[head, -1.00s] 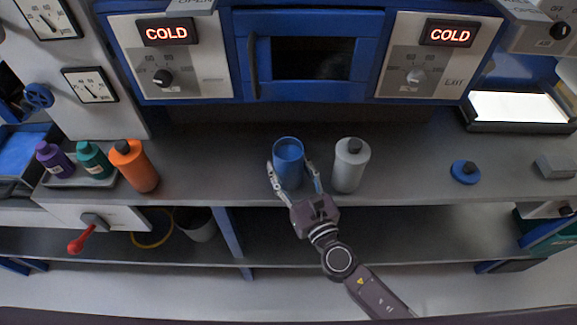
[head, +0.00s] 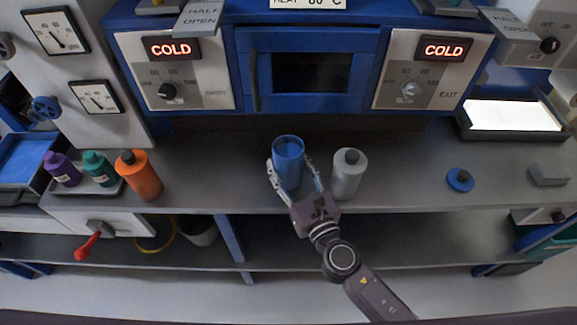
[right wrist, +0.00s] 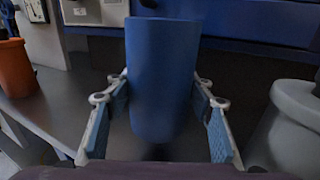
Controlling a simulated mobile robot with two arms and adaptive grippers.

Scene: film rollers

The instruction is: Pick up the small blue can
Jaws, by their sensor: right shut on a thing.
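The small blue can (head: 288,160) is upright and open-topped, near the front middle of the grey counter. It fills the middle of the right wrist view (right wrist: 162,75). My right gripper (head: 292,178) is shut on the can, with one finger on each side of it. In the right wrist view the padded fingers (right wrist: 160,112) flank the can. I cannot tell whether the can's base touches the counter. My left gripper is not in view.
A grey bottle (head: 347,174) stands close to the right of the can. An orange bottle (head: 139,175) and a tray (head: 88,188) with purple and teal bottles are at left. A blue lid (head: 460,180) lies at right. A blue machine (head: 310,60) stands behind.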

